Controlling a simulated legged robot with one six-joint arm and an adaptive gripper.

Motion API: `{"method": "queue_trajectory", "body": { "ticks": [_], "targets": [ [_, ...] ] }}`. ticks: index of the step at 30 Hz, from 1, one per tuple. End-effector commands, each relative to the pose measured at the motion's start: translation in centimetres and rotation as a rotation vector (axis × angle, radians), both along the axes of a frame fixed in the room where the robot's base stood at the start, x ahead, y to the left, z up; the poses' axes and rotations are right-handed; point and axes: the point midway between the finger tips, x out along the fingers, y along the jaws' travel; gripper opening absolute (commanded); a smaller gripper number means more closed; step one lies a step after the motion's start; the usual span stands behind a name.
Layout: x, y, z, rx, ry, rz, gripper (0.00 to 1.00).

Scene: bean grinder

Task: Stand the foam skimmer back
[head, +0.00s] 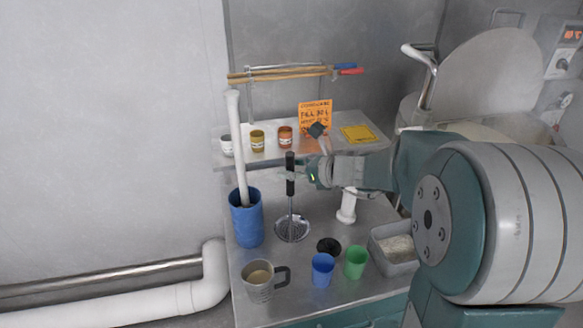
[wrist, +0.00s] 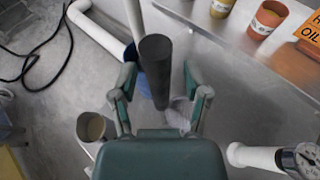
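The foam skimmer is upright in the head view, with a black handle (head: 290,172), a thin rod and a round perforated disc (head: 292,229) low at the metal tabletop. Whether the disc touches the tabletop is hard to tell. My gripper (head: 300,173) is at the handle from the right. In the wrist view the dark handle (wrist: 156,70) rises between the two spread fingers of my gripper (wrist: 158,90), with a gap visible on each side. The disc is mostly hidden in the wrist view.
A blue cylinder (head: 247,222) holding a long white stick (head: 236,140) stands left of the skimmer. A grey mug (head: 259,282), blue cup (head: 322,270), green cup (head: 355,262), black ring (head: 328,246) and grey bin (head: 392,252) stand in front. A shelf with jars (head: 257,140) is behind.

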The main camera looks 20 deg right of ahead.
Motion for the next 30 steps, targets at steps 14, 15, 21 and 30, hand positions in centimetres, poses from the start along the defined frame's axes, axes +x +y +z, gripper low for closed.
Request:
{"method": "queue_trajectory", "body": {
  "ticks": [14, 15, 21, 30],
  "targets": [
    [-0.9, -0.9, 0.4, 0.000, 0.001, -0.002, 0.68],
    [-1.4, -1.4, 0.7, 0.000, 0.000, -0.004, 0.68],
    [-4.3, -4.1, 2.0, -0.002, 0.000, -0.007, 0.68],
    [-7.7, -7.2, 3.7, -0.001, 0.000, -0.002, 0.68]
  ]
}}
